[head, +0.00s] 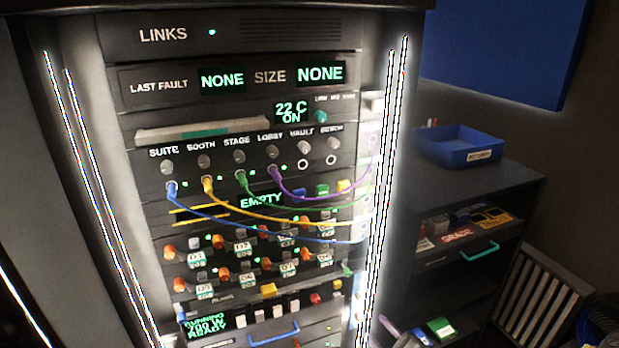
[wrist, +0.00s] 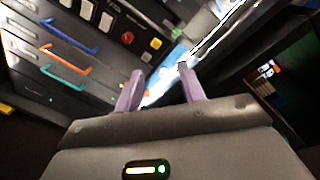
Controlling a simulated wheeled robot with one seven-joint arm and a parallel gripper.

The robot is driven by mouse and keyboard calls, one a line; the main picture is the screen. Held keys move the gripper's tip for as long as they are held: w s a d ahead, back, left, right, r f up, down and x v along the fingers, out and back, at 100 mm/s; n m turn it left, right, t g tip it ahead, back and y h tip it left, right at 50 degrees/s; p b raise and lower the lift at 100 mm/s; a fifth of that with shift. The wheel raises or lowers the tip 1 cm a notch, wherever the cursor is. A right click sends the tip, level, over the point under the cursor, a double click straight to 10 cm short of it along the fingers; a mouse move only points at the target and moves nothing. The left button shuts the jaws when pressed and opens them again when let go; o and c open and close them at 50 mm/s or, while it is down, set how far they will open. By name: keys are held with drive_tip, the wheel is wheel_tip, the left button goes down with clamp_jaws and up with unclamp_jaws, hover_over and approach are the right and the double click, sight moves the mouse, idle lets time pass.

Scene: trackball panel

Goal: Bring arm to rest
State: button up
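My gripper (wrist: 160,88) shows in the wrist view, with two purple fingers standing apart and nothing seen between them. A small lit bar with a green dot glows on its grey body. It points toward the lower part of the rack (head: 120,40), near the rack's lit edge strip. I cannot tell if it touches anything.
Blue, yellow, green and purple cables run across the rack's front. A blue drawer handle (wrist: 70,37) and an orange one (wrist: 62,66) stick out. A dark shelf unit (head: 500,185) with a blue tray (head: 458,148) stands at right.

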drive_tip(key=s+a+f+n+g+h, duration=0.1)
drive_tip(key=s+a+f+n+g, duration=0.3)
drive_tip(key=f+n+g, duration=0.6)
drive_tip(key=s+r+n+g+h, duration=0.1)
drive_tip(key=s+r+n+h, duration=0.2)
drive_tip(key=r, duration=0.4)
drive_tip(key=s+r+n+g+p, duration=0.1)
drive_tip(key=s+r+n, duration=0.2)
drive_tip(key=r+n, duration=0.3)
drive_tip(key=s+r+n+g+h, duration=0.1)
drive_tip(key=s+r+n+h, duration=0.15)
drive_tip(key=r, duration=0.55)
wheel_tip(320, 180, up, 16)
drive_tip(key=p, duration=1.7)
drive_tip(key=shift+a, duration=0.4)
drive_tip(key=shift+n+y, duration=0.25)
drive_tip(key=shift+a, duration=0.1)
